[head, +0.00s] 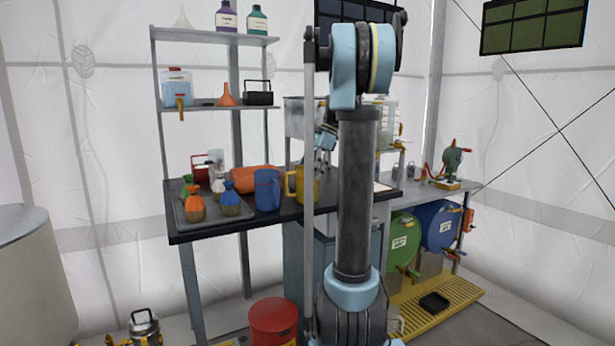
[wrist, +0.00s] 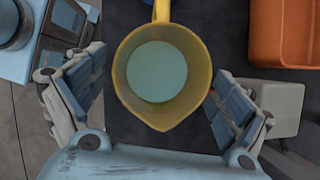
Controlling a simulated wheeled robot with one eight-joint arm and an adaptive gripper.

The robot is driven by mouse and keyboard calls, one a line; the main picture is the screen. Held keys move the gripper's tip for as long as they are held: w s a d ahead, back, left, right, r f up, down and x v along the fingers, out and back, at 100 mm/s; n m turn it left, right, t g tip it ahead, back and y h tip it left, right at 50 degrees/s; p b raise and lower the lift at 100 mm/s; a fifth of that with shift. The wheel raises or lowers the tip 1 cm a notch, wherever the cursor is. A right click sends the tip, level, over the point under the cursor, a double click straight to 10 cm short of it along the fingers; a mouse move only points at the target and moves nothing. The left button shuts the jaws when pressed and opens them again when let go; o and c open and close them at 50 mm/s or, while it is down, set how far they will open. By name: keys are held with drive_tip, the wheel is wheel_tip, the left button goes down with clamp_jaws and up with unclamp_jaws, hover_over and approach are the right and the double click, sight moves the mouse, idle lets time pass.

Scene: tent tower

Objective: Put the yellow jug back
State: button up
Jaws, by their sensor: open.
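The yellow jug (head: 308,188) stands upright on the dark bench top, right of a blue jug (head: 267,190). In the wrist view I look down into the yellow jug (wrist: 125,85). Its handle points to the top of that view and its spout to the bottom. A round pale blue-green area shows inside; I cannot tell if it is liquid. My gripper (wrist: 160,100) is open, with one finger on each side of the jug and visible gaps between. In the head view my gripper (head: 325,145) is above the jug, partly hidden by my arm.
A grey tray (head: 215,216) with several small pouches lies on the bench's left. An orange container (head: 245,179) sits behind the blue jug; an orange container also shows in the wrist view (wrist: 285,35). Shelves (head: 215,37) rise behind. A red bin (head: 273,320) stands below.

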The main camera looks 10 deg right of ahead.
drive_tip(key=s+v, duration=0.1)
drive_tip(key=v, duration=1)
drive_tip(key=s+a+f+n+h, duration=0.1)
drive_tip(key=s+a+f+n, duration=0.15)
drive_tip(key=s+f, duration=0.35)
drive_tip(key=s+a+f+n+t+h, duration=0.1)
drive_tip(key=s+a+f+n, duration=0.15)
drive_tip(key=s, duration=0.45)
drive_tip(key=s+a+f+n+h, duration=0.1)
drive_tip(key=s+f+n, duration=0.3)
drive_tip(key=s+f, duration=0.25)
drive_tip(key=s+f+n+t+h, duration=0.1)
drive_tip(key=s+f+n, duration=0.6)
drive_tip(key=s+f, duration=0.8)
wheel_tip(320, 180, down, 3)
drive_tip(key=shift+f+n+t+h, duration=0.15)
drive_tip(key=shift+n+t+h, duration=0.25)
drive_tip(key=shift+h, duration=0.2)
drive_tip(key=shift+a, duration=0.1)
